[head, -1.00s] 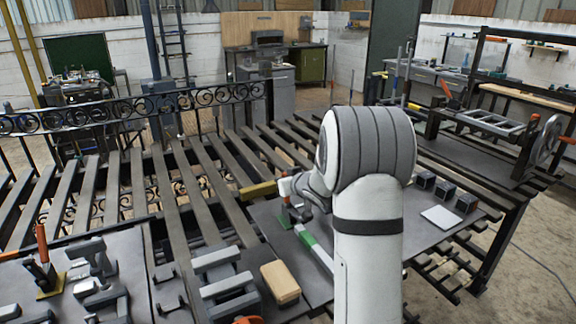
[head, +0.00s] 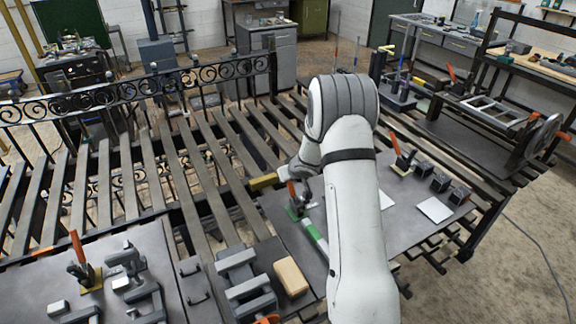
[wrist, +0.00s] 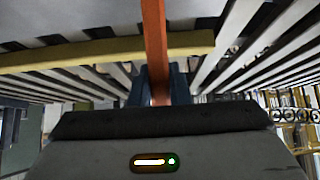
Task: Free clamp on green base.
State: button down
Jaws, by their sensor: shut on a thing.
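The clamp on the green base (head: 297,213) stands on the grey plate (head: 395,222), left of my arm. Its orange handle (head: 292,190) shows beside my wrist and looks roughly upright. In the wrist view, the orange handle (wrist: 154,35) runs down between the fingers of my gripper (wrist: 158,85), which is shut on it. My arm hides much of the gripper in the head view. A yellow bar (head: 263,182) lies just left of the clamp and crosses the wrist view behind the handle. I cannot tell whether the clamp presses on it.
A clamp with an orange handle on a yellow base (head: 92,281) stands at the left. Another orange-handled clamp (head: 402,158) stands right of my arm near several dark blocks (head: 440,182). A tan block (head: 290,277) and a green-white strip (head: 316,240) lie nearby.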

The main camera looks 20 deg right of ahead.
aim_at(293, 193)
jog(key=shift+w+a+f+g+p, duration=0.15)
jog(key=shift+f+g+p, duration=0.2)
jog(key=shift+p, duration=0.2)
jog(key=c, duration=1.4)
grip_release()
jog(key=shift+o, duration=0.2)
jog(key=shift+r, duration=0.1)
jog(key=shift+r, duration=0.25)
jog(key=v, duration=0.7)
jog(key=shift+r, duration=0.1)
jog(key=shift+s, duration=0.25)
